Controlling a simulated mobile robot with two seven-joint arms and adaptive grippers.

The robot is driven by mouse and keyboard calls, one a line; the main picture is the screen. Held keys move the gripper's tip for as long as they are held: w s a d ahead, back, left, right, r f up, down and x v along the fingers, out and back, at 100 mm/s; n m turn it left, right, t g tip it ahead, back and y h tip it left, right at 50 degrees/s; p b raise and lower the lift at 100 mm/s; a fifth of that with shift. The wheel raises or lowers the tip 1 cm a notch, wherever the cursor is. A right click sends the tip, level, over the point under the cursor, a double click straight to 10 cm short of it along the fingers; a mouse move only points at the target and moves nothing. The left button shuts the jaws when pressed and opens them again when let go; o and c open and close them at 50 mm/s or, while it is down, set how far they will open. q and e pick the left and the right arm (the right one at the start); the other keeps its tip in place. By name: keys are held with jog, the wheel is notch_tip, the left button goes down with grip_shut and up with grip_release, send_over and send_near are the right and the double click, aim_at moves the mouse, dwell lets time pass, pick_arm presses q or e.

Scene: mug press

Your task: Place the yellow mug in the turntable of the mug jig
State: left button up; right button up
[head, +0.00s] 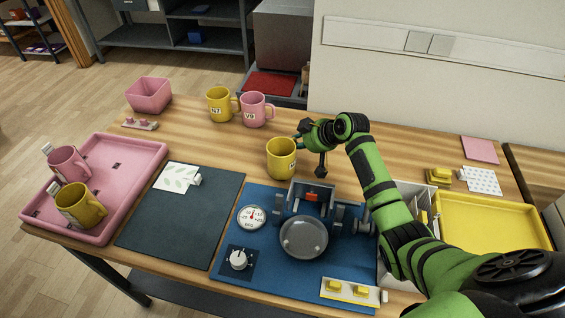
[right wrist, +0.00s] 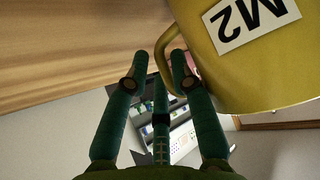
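A yellow mug (head: 281,160) stands on the wooden table behind the blue mat. In the right wrist view the yellow mug (right wrist: 245,65) shows an "M2" label and fills the upper right. My right gripper (head: 307,147) is at the mug's right side. In the right wrist view the right gripper (right wrist: 153,62) has its fingers spread, with the mug's handle between their tips; no firm grip shows. The mug jig's turntable, a round grey dish (head: 303,238), is empty on the blue mat (head: 275,276). My left gripper is out of view.
Yellow (head: 218,105) and pink (head: 254,111) mugs stand at the back. A pink tray (head: 135,153) holds pink and yellow mugs at left. A yellow tray (head: 490,222) is at right. The dark mat (head: 180,225) is mostly clear.

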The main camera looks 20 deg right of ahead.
jog(key=shift+c, duration=0.4)
grip_shut()
jog(key=shift+r, duration=0.15)
